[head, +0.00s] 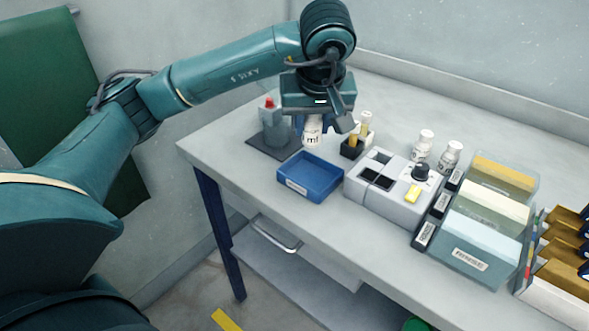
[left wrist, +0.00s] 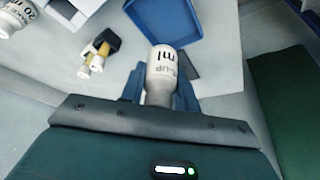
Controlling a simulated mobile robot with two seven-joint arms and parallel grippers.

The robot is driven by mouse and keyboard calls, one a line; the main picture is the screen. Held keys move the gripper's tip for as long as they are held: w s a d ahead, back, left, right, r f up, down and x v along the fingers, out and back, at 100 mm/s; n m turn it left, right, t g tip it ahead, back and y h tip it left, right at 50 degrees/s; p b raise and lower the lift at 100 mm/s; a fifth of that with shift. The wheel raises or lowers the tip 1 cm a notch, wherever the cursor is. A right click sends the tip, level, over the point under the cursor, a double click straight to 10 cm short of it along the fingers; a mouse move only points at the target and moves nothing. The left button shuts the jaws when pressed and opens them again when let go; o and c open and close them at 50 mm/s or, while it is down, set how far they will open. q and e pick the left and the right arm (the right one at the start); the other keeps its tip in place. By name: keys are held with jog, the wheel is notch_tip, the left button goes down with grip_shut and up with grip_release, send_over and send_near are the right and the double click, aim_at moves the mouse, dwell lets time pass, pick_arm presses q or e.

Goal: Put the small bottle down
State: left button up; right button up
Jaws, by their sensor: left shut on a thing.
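The small white bottle (head: 313,137) hangs beneath my left gripper (head: 318,118), which is shut on it. In the left wrist view the bottle (left wrist: 166,68) shows dark print reading "ml" and sits between the two blue fingers of the gripper (left wrist: 159,88). In the head view it is above the table, just behind the blue tray (head: 322,167). The blue tray is empty and also shows at the top of the left wrist view (left wrist: 196,45). My right gripper is in neither view.
A dark mat (head: 262,147) with a red-tipped clear container (head: 274,125) lies left of the tray. A black holder with vials (head: 352,148), a grey block (head: 400,203), two white bottles (head: 424,143) and file boxes (head: 466,247) stand to the right. The table's left front corner is clear.

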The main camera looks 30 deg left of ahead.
aim_at(317, 126)
pick_arm(q)
notch_tip(317, 126, down, 9)
jog(key=shift+r, duration=0.1)
dwell(0.3)
jog(key=shift+f, duration=0.25)
jog(key=o, duration=0.7)
jog(key=shift+r, duration=0.1)
jog(key=v, duration=1)
jog(key=shift+r+p, duration=0.35)
jog(key=shift+r, duration=0.1)
jog(key=shift+s+d+r, duration=0.15)
jog(key=shift+s+r, duration=0.15)
jog(key=shift+r, duration=0.35)
